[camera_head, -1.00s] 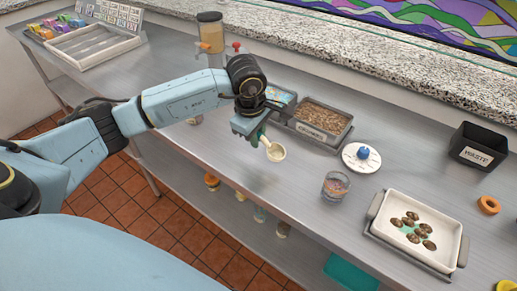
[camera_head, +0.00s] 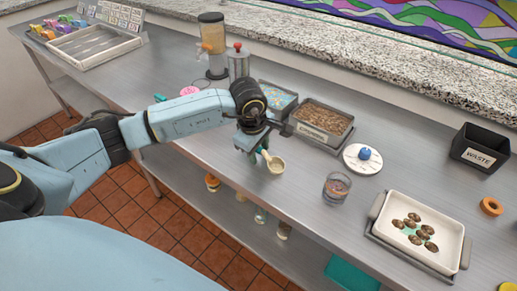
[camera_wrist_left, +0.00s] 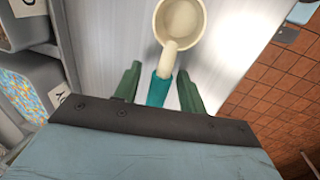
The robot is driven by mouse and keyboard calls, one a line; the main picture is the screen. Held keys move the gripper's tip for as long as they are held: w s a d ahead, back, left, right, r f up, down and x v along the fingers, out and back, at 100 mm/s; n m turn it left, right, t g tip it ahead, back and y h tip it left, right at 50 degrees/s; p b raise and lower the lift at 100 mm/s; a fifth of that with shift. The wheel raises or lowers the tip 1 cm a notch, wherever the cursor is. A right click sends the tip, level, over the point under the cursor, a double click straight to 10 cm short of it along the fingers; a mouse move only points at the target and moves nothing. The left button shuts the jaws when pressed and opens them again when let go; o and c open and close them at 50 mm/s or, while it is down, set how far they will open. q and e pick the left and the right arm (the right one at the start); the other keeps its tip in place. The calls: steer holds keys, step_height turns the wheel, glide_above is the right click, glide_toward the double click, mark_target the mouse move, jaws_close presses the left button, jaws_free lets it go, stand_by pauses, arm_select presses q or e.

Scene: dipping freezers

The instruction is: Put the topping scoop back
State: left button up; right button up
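The topping scoop (camera_head: 276,166) has a cream bowl and a teal handle. It is over the steel counter near the front edge, bowl pointing right; I cannot tell whether it touches the counter. My left gripper (camera_head: 262,152) is at its handle. In the left wrist view the scoop's bowl (camera_wrist_left: 180,24) lies beyond the fingertips, and the handle runs back between the two dark green fingers (camera_wrist_left: 159,72). A gap shows on each side of the handle, so the gripper looks open around it. My right gripper is not in view.
A bin of brown topping (camera_head: 322,120) and one of blue sprinkles (camera_head: 275,96) stand behind. A white lid with a blue knob (camera_head: 363,158), a glass (camera_head: 336,188), a tray with brown pieces (camera_head: 385,232) and a black waste bin (camera_head: 479,148) are to the right.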

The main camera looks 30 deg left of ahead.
arm_select(q)
steer(key=s+r, duration=0.3)
steer(key=r, duration=1)
steer(key=shift+d, duration=0.15)
